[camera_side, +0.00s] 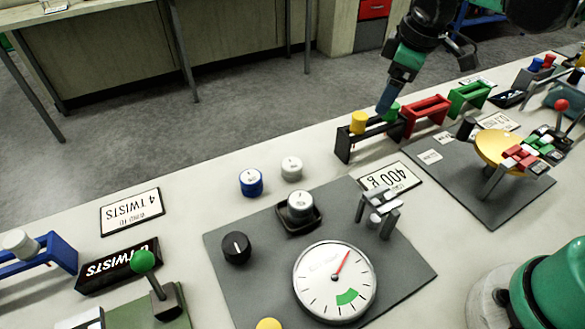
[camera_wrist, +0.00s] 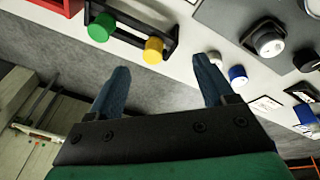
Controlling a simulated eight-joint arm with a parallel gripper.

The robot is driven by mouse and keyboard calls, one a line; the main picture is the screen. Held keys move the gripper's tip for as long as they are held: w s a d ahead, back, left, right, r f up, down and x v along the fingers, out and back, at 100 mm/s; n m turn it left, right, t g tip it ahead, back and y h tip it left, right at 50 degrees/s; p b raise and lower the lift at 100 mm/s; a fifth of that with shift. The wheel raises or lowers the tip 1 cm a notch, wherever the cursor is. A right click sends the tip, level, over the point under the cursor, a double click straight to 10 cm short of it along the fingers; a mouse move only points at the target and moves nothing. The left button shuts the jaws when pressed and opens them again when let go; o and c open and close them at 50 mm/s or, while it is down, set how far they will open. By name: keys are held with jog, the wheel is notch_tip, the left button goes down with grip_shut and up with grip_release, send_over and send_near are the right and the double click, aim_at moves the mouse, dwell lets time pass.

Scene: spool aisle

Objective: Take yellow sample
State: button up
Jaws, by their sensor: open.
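The yellow sample (camera_side: 358,122) is a small cylinder seated on a black rack (camera_side: 345,148) near the table's far edge. A green sample (camera_side: 392,110) sits beside it on the same rack. In the wrist view the yellow sample (camera_wrist: 154,50) is ahead of my gripper (camera_wrist: 163,72), between the lines of its two blue fingers and nearer the left one. The green sample (camera_wrist: 101,27) is further left. My gripper (camera_side: 386,100) is open and empty; in the side view it appears close to the green sample and partly covers it.
Red (camera_side: 427,110) and green (camera_side: 468,96) racks stand to the right. A grey panel (camera_side: 230,270) with a dial gauge (camera_side: 335,282) lies in front. Blue (camera_side: 251,182) and white (camera_side: 291,168) cylinders stand left of the black rack.

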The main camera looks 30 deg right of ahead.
aim_at(360, 115)
jog(key=w+n, duration=0.1)
jog(key=w+f+n+g, duration=0.1)
jog(key=w, duration=0.1)
jog(key=w+f+n+g, duration=0.1)
jog(key=n, duration=0.1)
jog(key=shift+w+f, duration=0.2)
jog(key=shift+w+f+n+g, duration=0.4)
jog(key=shift+f+n+g, duration=0.1)
jog(key=shift+n, duration=0.2)
jog(key=shift+f, duration=2.8)
grip_shut()
